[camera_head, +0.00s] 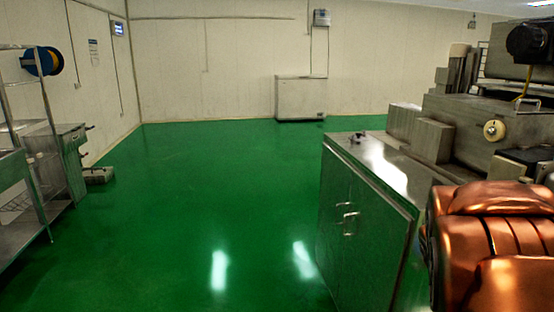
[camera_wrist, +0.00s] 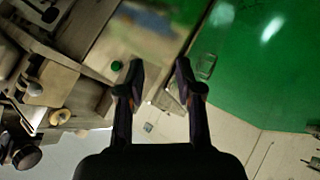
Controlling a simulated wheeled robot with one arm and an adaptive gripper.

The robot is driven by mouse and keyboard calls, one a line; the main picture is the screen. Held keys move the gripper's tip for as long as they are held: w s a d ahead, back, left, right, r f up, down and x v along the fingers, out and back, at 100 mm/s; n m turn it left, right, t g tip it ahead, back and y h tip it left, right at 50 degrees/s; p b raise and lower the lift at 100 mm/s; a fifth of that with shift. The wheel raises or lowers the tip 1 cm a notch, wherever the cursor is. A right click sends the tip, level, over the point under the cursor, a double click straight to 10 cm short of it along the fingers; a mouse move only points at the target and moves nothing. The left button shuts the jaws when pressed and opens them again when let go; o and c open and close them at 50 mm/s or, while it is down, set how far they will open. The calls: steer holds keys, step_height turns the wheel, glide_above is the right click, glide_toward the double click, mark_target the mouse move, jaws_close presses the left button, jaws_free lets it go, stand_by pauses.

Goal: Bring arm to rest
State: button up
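My gripper (camera_wrist: 160,82) shows in the wrist view, with its two dark fingers apart and nothing held between them. Behind the gap lie the floor, the pale wall and part of the machine, all at a distance and strongly tilted in the picture. In the head view a copper-coloured link of my arm fills the lower right corner. The gripper itself does not show in the head view.
A steel cabinet (camera_head: 362,225) and the encrusting machine (camera_head: 465,115) stand at the right, close to my arm. A metal rack (camera_head: 40,150) stands at the left. A pale chest (camera_head: 301,98) is by the back wall. The green floor (camera_head: 190,210) between is clear.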

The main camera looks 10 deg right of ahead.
steer(key=s+a+f+g+y, duration=0.2)
steer(key=s+a+g+y, duration=0.1)
steer(key=s+a, duration=1)
steer(key=s+a+f+g+y, duration=0.3)
steer(key=s+a, duration=0.9)
steer(key=a, duration=0.6)
steer(key=g+y, duration=0.1)
steer(key=g, duration=0.1)
steer(key=shift+s+a+f+n+g, duration=0.25)
steer(key=shift+s+f+n+g, duration=0.05)
steer(key=shift+s+n+g, duration=0.1)
steer(key=shift+d, duration=0.15)
